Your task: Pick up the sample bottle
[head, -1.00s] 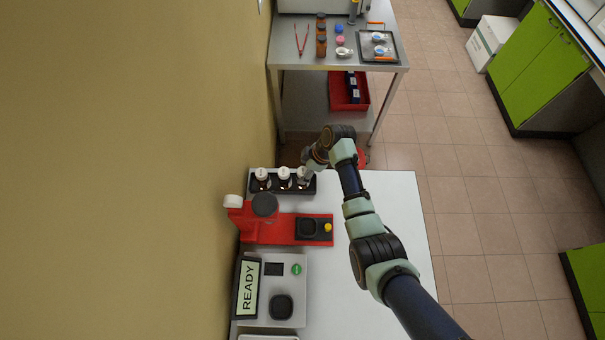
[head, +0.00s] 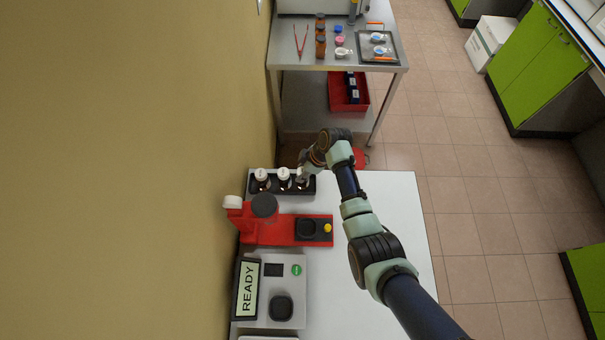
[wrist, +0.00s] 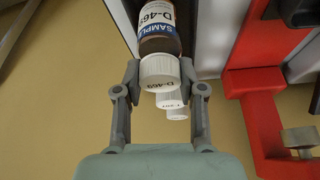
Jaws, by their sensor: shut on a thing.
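The sample bottle (wrist: 160,40) has a brown body, a white cap marked D-469 and a blue and white SAMPLE label. In the wrist view my gripper (wrist: 160,78) is shut on it, one finger on each side of the white cap. In the head view my gripper (head: 303,174) is at the right end of the black rack (head: 272,190), over the rightmost bottle place, and partly hides that bottle. Whether the bottle's base is clear of the rack cannot be told.
Two other white-capped bottles (head: 262,174) (head: 284,173) stand in the rack to the left. A red device (head: 280,230) and a grey instrument reading READY (head: 275,290) are on the same table (head: 375,210). A steel trolley (head: 295,65) stands beyond.

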